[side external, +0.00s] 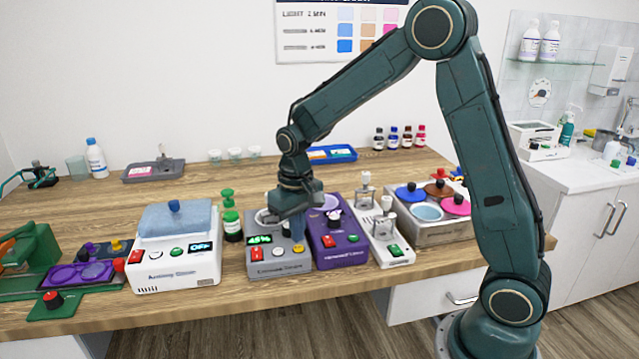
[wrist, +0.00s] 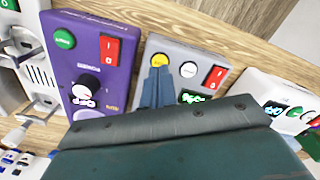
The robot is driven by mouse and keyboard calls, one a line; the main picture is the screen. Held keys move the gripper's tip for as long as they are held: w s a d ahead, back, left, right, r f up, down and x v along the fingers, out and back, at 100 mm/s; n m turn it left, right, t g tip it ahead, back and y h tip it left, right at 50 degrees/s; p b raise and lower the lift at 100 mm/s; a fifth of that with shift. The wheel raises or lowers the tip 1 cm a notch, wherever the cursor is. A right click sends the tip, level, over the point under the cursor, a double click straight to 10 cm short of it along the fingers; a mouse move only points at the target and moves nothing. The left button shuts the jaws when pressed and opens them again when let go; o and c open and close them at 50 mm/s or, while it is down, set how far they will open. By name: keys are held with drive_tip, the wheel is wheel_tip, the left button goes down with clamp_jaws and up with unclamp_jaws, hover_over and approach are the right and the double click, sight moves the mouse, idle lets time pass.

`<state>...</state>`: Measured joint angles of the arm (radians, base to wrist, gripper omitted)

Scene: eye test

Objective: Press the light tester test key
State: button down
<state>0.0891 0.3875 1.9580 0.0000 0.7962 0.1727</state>
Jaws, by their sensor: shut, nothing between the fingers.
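A grey tester box (side external: 278,263) stands near the front of the bench, with a lit green display (side external: 259,240). Its front label is too blurred to read. It carries a red switch (side external: 256,254), a white key (side external: 278,252) and a yellow key (side external: 298,249). In the wrist view the yellow key (wrist: 158,60) lies just beyond my fingertips, with the white key (wrist: 188,69) and red switch (wrist: 214,76) to its right. My gripper (side external: 297,237), also in the wrist view (wrist: 156,72), is shut and empty, pointing down at the yellow key. I cannot tell whether it touches.
A purple box (side external: 340,243) with a knob stands close on the right. A white box (side external: 175,262) stands left, with a green stamp-like bottle (side external: 231,222) between. A narrow white device (side external: 392,246) and a tray of coloured lids (side external: 430,232) stand farther right.

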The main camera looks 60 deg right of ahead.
drive_tip(key=shift+r, duration=2.95)
drive_tip(key=shift+r, duration=0.1)
drive_tip(key=s+a+r+n+t, duration=0.1)
drive_tip(key=s+r, duration=0.3)
drive_tip(key=s, duration=0.7)
drive_tip(key=s+a+r+n+t, duration=0.2)
drive_tip(key=s+r+t, duration=0.2)
drive_tip(key=s, duration=0.8)
drive_tip(key=shift+a+r+t, duration=0.3)
drive_tip(key=shift+r, duration=0.35)
